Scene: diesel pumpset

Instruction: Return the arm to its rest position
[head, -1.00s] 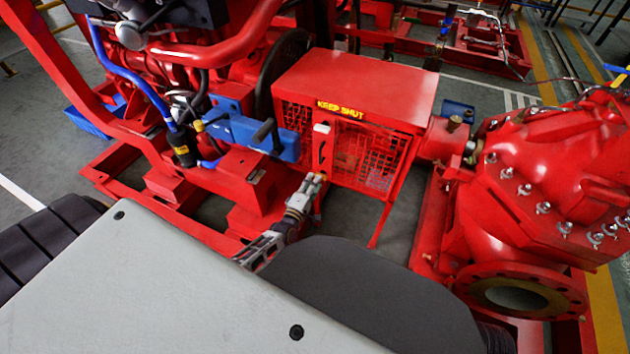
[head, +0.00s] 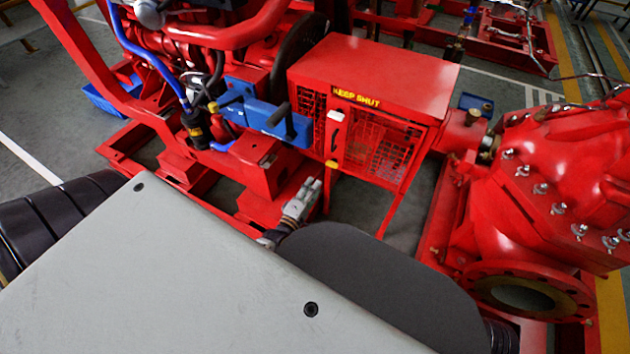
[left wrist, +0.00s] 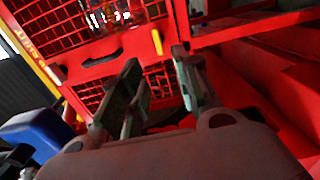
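My left gripper (head: 312,184) is in front of and below the red guard box (head: 375,68) marked KEEP SHUT. It is clear of the box's mesh door (head: 372,150) and its small handle (head: 336,132). In the left wrist view my left gripper (left wrist: 157,58) has its two fingers apart with nothing between them. The red mesh (left wrist: 165,78) and a yellow piece (left wrist: 157,42) show beyond the fingers. The door looks closed in the head view. My right gripper is not in view.
The red engine (head: 185,50) with a blue hose stands at the left. A blue block (head: 262,112) with a dark handle juts out beside the box. The red pump casing (head: 560,170) and its round flange (head: 525,290) are at the right. Red base rails lie low around my gripper.

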